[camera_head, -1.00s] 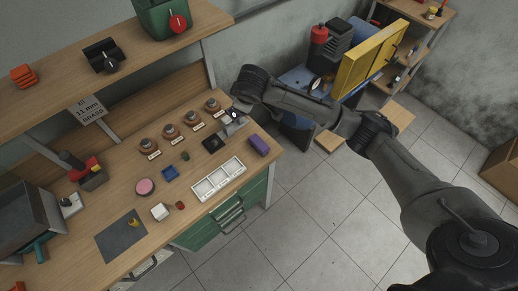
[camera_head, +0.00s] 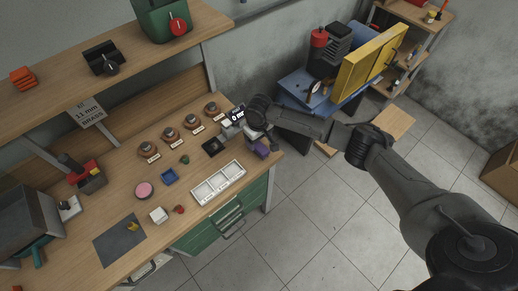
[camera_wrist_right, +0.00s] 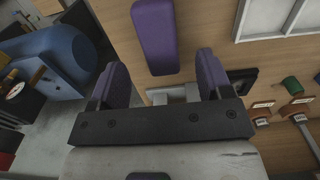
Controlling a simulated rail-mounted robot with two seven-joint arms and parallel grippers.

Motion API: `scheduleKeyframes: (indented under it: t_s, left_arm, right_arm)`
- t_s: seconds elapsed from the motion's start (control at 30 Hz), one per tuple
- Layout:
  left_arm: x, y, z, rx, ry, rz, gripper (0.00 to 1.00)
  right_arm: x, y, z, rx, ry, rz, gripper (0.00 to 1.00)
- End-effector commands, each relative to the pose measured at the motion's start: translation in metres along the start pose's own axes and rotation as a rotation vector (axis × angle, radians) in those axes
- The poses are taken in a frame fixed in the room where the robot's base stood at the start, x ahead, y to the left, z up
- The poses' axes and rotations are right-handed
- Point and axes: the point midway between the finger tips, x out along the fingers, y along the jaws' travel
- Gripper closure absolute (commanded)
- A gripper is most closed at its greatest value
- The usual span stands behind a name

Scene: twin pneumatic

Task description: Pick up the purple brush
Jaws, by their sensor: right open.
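The purple brush (camera_head: 261,151) lies on the right end of the wooden workbench, partly hidden by my right gripper in the head view. In the right wrist view the purple brush (camera_wrist_right: 155,36) is a rounded purple block just beyond the fingertips, lying roughly in line with the gap. My right gripper (camera_head: 264,143) is over that end of the bench. Its two dark purplish fingers (camera_wrist_right: 160,75) are apart with nothing between them, and the brush appears apart from them. My left gripper is not in view.
A white divided tray (camera_head: 218,183) lies left of the brush. A small scale with a display (camera_head: 237,114) and a black square (camera_head: 214,147) are close by. Several round labelled pots (camera_head: 171,135) line the back. The bench edge drops to the tiled floor (camera_head: 310,215).

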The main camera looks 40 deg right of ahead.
Motion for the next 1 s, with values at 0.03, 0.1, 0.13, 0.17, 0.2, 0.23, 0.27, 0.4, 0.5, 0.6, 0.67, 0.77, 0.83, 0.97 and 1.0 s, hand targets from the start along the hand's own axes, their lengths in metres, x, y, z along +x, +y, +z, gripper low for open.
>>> scheduleKeyframes:
  t_s: [0.03, 0.1, 0.13, 0.17, 0.2, 0.23, 0.27, 0.4, 0.5, 0.6, 0.67, 0.77, 0.83, 0.97, 1.0]
  left_arm:
    - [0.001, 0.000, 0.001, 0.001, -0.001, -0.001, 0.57]
    - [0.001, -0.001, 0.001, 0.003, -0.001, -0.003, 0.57]
    - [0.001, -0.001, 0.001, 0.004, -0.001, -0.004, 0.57]
    - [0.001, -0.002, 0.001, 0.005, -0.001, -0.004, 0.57]
    - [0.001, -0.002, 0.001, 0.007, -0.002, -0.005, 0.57]
    - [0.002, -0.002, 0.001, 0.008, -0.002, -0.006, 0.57]
    - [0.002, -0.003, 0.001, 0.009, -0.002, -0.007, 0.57]
    - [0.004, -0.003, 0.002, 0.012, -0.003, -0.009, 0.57]
    - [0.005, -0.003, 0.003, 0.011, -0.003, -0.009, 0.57]
    - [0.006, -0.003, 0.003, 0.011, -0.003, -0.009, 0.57]
    - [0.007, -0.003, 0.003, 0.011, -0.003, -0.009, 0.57]
    - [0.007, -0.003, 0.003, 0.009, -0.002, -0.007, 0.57]
    - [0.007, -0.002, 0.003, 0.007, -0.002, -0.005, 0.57]
    - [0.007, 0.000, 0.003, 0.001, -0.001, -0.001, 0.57]
    - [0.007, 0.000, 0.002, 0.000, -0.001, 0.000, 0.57]
  right_arm:
    - [0.005, 0.000, 0.000, 0.001, -0.001, 0.000, 0.28]
    - [0.009, 0.000, 0.000, 0.000, 0.001, 0.000, 0.28]
    - [0.010, 0.000, 0.000, 0.000, 0.001, 0.000, 0.28]
    - [0.011, 0.000, 0.000, -0.001, 0.001, 0.000, 0.28]
    - [0.012, 0.000, 0.000, -0.001, 0.000, 0.000, 0.28]
    - [0.013, 0.000, 0.000, -0.001, 0.000, 0.000, 0.28]
    - [0.015, 0.000, 0.001, -0.001, -0.001, 0.001, 0.28]
    - [0.034, 0.000, 0.002, 0.000, -0.002, 0.001, 0.28]
    - [0.047, 0.000, 0.003, 0.000, -0.002, 0.001, 0.28]
    - [0.056, 0.000, 0.003, -0.001, -0.001, 0.000, 0.28]
    - [0.060, 0.000, 0.003, -0.001, -0.001, 0.000, 0.28]
    - [0.063, 0.000, 0.003, -0.001, 0.000, 0.000, 0.28]
    - [0.064, 0.000, 0.003, -0.002, 0.000, 0.000, 0.28]
    - [0.063, 0.000, 0.003, -0.002, 0.000, 0.000, 0.28]
    - [0.063, 0.000, 0.003, -0.001, 0.000, 0.000, 0.30]
